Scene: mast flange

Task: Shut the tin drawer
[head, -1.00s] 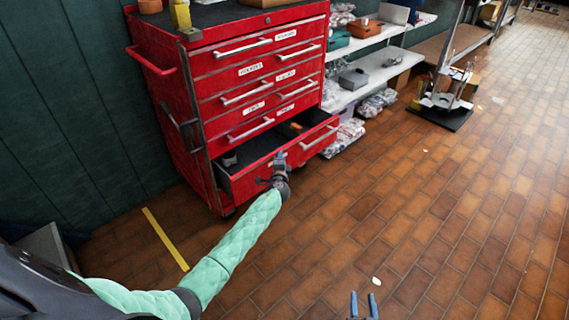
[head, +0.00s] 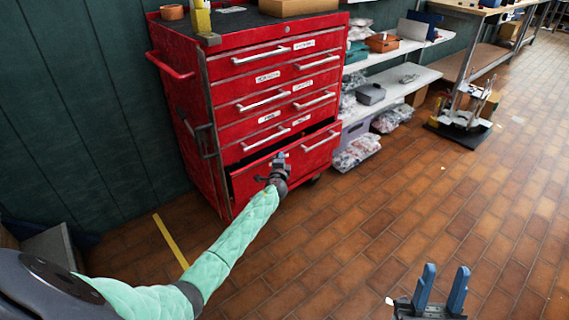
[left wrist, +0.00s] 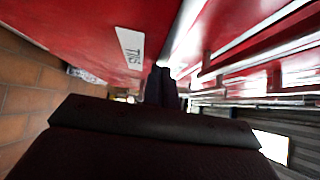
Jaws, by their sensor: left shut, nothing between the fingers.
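The tin drawer (head: 314,157) is the bottom drawer of the red tool cabinet (head: 186,107). It stands partly open, with a narrow dark gap showing above its front. Its "TINS" label (left wrist: 130,48) shows in the left wrist view. My left gripper (head: 279,160) is shut and empty at the drawer's front, close to its upper part; I cannot tell whether it touches. Its dark fingers also show in the left wrist view (left wrist: 161,86). My right gripper (head: 441,288) has its two blue fingers apart, empty, low over the floor at the right.
The cabinet's other drawers (head: 262,98) look shut. Right of it are shelves (head: 400,87) with boxes and bagged items (head: 356,152) below. A yellow tape strip (head: 170,240) lies on the floor at left. The tiled floor (head: 400,190) in front is clear.

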